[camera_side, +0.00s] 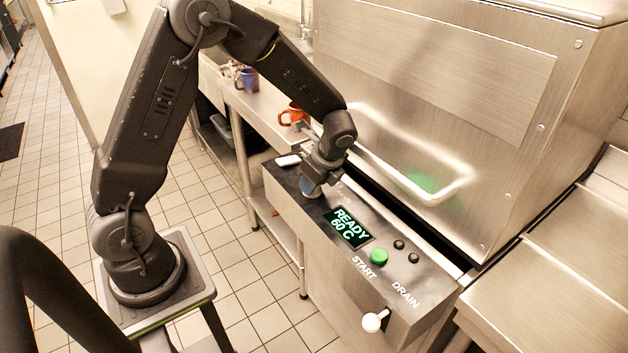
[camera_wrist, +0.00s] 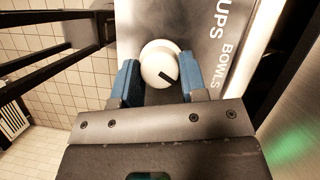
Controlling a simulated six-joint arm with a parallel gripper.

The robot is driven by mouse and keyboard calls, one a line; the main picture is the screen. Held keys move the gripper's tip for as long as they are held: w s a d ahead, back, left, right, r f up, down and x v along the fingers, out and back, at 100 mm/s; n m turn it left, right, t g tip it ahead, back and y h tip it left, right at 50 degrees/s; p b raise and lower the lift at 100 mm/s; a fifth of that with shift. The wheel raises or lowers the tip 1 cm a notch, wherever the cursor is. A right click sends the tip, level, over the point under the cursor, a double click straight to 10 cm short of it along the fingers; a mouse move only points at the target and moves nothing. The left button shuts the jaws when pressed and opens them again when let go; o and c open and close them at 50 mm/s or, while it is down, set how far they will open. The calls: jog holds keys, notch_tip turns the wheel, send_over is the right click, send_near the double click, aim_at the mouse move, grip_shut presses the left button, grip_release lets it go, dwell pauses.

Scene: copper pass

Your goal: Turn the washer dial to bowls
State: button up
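The washer dial (camera_wrist: 158,60) is a round white knob with a dark pointer mark in the wrist view. The mark points toward the lower right of that picture. The label BOWLS (camera_wrist: 230,66) is printed to the right of the dial, with letters ending in UPS above it. My gripper (camera_wrist: 160,72) has a blue finger on each side of the dial, very close to its edges. I cannot tell whether both fingers press on it. In the side view my gripper (camera_side: 310,187) points down at the panel's left end and hides the dial.
The control panel (camera_side: 410,272) has a READY 60 C display (camera_side: 346,228), a green START button (camera_side: 379,256), small black buttons and a white-knobbed lever (camera_side: 373,322). The steel washer (camera_side: 430,90) stands behind.

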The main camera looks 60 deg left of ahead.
jog(key=o, duration=0.4)
jog(key=m+t, duration=0.2)
jog(key=m, duration=0.3)
jog(key=shift+s+m, duration=0.15)
jog(key=shift+m, duration=0.15)
jog(key=v, duration=1.4)
jog(key=s+d+r+n+t+h, duration=0.2)
jog(key=s+r+n, duration=0.1)
jog(key=s+n, duration=0.65)
jog(key=s+d+r+n+t+h, duration=0.2)
jog(key=s+r+n+t, duration=0.15)
jog(key=s+n, duration=0.6)
jog(key=shift+w+d+r+n+g, duration=0.35)
jog(key=shift+w+r, duration=1)
jog(key=shift+w, duration=1.15)
jog(key=shift+w+d+r+n+g, duration=0.2)
jog(key=shift+w+d+r+g, duration=0.35)
jog(key=shift+w+r, duration=1.4)
jog(key=shift+w+d+r+n+g, duration=0.3)
jog(key=shift+w+d+r, duration=0.4)
jog(key=shift+w, duration=2.35)
jog(key=shift+a, duration=0.15)
